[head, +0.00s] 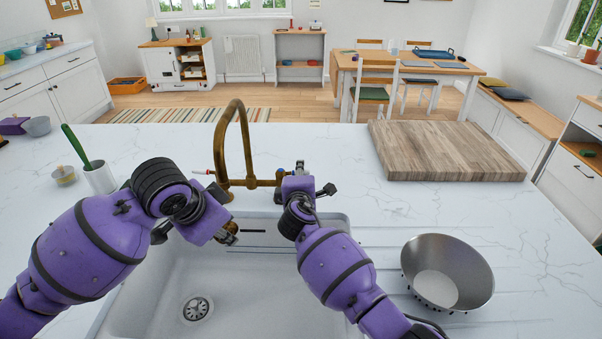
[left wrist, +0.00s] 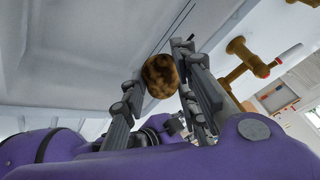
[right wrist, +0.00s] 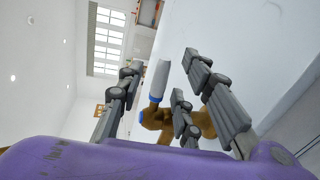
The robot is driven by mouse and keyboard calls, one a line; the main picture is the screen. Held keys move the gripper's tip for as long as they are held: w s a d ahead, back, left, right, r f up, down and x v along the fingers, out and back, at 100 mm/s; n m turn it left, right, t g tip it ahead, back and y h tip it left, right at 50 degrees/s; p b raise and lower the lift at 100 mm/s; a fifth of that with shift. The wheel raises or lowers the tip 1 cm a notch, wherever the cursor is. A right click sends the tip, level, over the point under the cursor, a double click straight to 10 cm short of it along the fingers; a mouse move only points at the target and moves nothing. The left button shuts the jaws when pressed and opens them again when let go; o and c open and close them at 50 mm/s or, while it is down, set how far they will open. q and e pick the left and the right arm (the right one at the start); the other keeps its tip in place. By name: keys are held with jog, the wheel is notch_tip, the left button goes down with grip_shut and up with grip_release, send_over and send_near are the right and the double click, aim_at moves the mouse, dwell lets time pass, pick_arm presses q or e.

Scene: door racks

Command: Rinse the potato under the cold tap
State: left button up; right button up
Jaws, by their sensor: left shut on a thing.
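The brown, mottled potato (left wrist: 160,75) is gripped between the fingers of my left gripper (left wrist: 162,72), which is shut on it. In the head view my left gripper (head: 228,236) is over the sink (head: 260,295), left of and below the brass tap (head: 247,140); my wrist mostly hides the potato there. The cold tap handle, a white lever with a blue ring (right wrist: 158,78), shows between the spread fingers of my right gripper (right wrist: 160,62). That gripper is open, and I cannot tell whether it touches the lever. No water shows from the spout.
A red-tipped lever (head: 203,172) is on the tap's left side. A metal colander (head: 447,272) stands on the drainer at right. A wooden board (head: 445,150) lies behind it. A white pot with a green-handled tool (head: 100,178) is at left. The counter between is mostly clear.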

jog(key=shift+w+f, duration=0.1)
jog(key=shift+w, duration=0.5)
grip_shut()
